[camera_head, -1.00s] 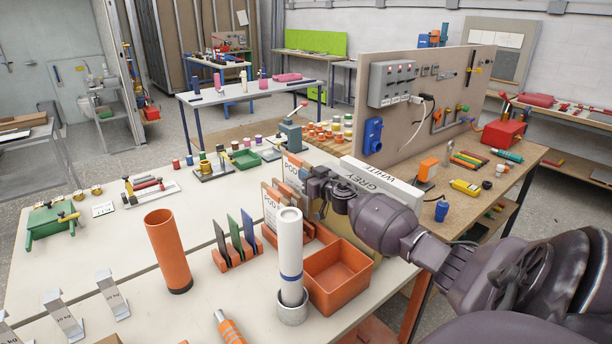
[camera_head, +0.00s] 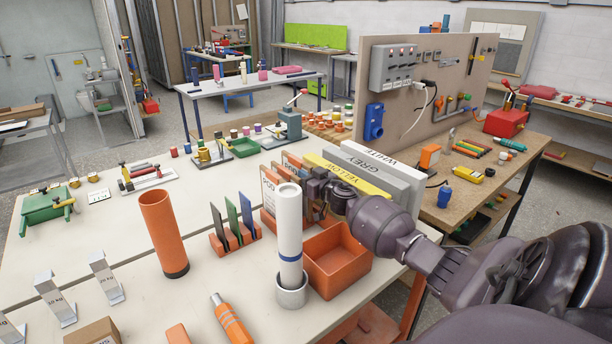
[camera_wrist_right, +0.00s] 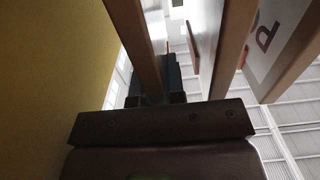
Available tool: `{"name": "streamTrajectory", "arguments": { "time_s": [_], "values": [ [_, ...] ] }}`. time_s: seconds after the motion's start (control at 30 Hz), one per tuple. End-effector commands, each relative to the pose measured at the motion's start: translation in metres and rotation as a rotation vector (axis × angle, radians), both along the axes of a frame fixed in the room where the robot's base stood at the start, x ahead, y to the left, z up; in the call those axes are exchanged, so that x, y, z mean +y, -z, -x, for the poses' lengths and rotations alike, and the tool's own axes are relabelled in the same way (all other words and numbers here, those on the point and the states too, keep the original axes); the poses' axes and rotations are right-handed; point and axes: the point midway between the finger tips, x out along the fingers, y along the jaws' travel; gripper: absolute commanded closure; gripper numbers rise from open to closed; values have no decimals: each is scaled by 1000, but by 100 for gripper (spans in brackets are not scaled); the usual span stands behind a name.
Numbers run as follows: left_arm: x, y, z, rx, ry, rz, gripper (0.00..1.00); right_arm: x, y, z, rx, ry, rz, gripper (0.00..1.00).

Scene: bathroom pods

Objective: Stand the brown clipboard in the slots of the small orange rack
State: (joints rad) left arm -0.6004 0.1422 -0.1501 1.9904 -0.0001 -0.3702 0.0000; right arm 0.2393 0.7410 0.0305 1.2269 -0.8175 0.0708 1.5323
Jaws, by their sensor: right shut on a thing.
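My right gripper (camera_head: 318,192) is just behind the upright white tube, among brown clipboards (camera_head: 271,193) with white sheets. In the wrist view, the edge of a brown clipboard (camera_wrist_right: 135,45) runs down between the dark fingers (camera_wrist_right: 156,98), and the gripper is shut on it. More brown edges (camera_wrist_right: 234,45) stand to its right, one with a printed sheet. A small orange rack (camera_head: 228,243) with several thin dark, green and blue boards stands left of the tube. Orange also shows low under the clipboards. The held clipboard's lower edge is hidden. My left gripper is out of view.
A white tube (camera_head: 288,230) stands in front of my gripper, and an orange bin (camera_head: 340,270) lies to its right. Yellow (camera_head: 356,176), grey and white binders stand close behind the gripper. An orange-brown tube (camera_head: 164,235) stands left.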

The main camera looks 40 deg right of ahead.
Motion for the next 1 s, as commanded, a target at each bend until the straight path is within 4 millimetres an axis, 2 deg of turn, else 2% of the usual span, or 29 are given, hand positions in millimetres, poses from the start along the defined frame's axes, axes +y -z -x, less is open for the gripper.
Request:
{"name": "streamTrajectory", "arguments": {
  "time_s": [0.27,0.3,0.47,0.77,0.87,1.0],
  "values": [
    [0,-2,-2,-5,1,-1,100,0,0,0,-1,0,0,100],
    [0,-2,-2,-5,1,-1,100,0,0,0,-1,0,0,84],
    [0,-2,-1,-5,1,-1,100,0,0,0,-1,0,-1,60],
    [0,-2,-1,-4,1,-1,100,0,-2,0,0,0,0,60],
    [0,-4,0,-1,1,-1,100,-1,-9,0,-2,1,1,60],
    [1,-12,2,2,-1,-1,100,-1,-31,0,-1,-1,5,60]
  ]
}}
